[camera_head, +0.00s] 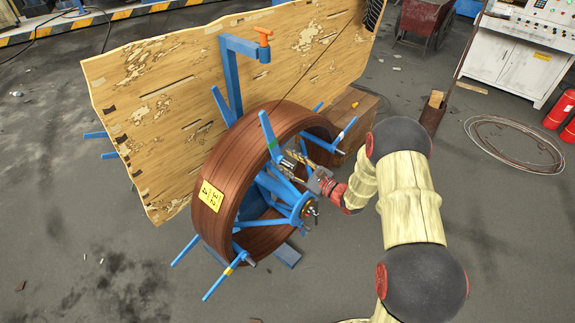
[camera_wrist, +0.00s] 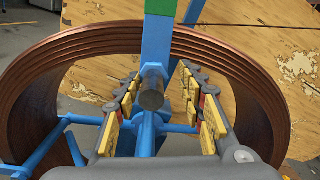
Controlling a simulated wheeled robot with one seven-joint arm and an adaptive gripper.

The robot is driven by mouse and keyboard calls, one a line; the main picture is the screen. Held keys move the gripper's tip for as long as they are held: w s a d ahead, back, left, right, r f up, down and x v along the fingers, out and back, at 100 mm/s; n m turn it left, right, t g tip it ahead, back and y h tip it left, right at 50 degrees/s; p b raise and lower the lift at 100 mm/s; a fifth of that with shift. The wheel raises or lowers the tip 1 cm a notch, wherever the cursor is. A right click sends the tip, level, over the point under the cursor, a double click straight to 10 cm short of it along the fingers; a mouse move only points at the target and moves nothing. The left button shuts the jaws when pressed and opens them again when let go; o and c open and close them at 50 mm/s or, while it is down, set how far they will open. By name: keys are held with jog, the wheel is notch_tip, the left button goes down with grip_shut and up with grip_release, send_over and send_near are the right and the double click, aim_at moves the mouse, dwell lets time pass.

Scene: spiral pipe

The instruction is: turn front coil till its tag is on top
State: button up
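The front coil (camera_head: 235,165) is a wide brown ring standing on edge on a blue spoked reel (camera_head: 290,203). Its yellow tag (camera_head: 211,196) with dark digits is on the outer face, at the left side and below the top. The tag does not show in the wrist view. My gripper (camera_head: 290,165) is at the right, open face of the coil, near the blue spokes. In the wrist view my gripper (camera_wrist: 160,82) is open. A blue spoke (camera_wrist: 158,40) with a dark round peg end (camera_wrist: 152,92) lies between its fingers; I cannot tell whether they touch.
A worn wooden board (camera_head: 165,95) stands close behind the coil. A blue bracket with an orange handle (camera_head: 263,34) rises above the coil. A wooden box (camera_head: 352,110) is behind right. Blue arms stick out around the reel.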

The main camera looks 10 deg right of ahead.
jog(key=shift+a+f, duration=0.1)
jog(key=shift+a, duration=0.1)
jog(key=shift+s+d+f, duration=0.1)
jog(key=shift+s+f, duration=0.1)
jog(key=shift+s+d+f, duration=0.15)
jog(key=shift+s+d, duration=0.1)
jog(key=shift+s, duration=0.25)
jog(key=shift+s+d+f, duration=0.15)
jog(key=shift+s+d, duration=0.05)
jog(key=shift+s, duration=0.25)
jog(key=v, duration=0.9)
jog(key=shift+d+r, duration=0.3)
jog(key=shift+r, duration=0.15)
jog(key=shift+s, duration=0.1)
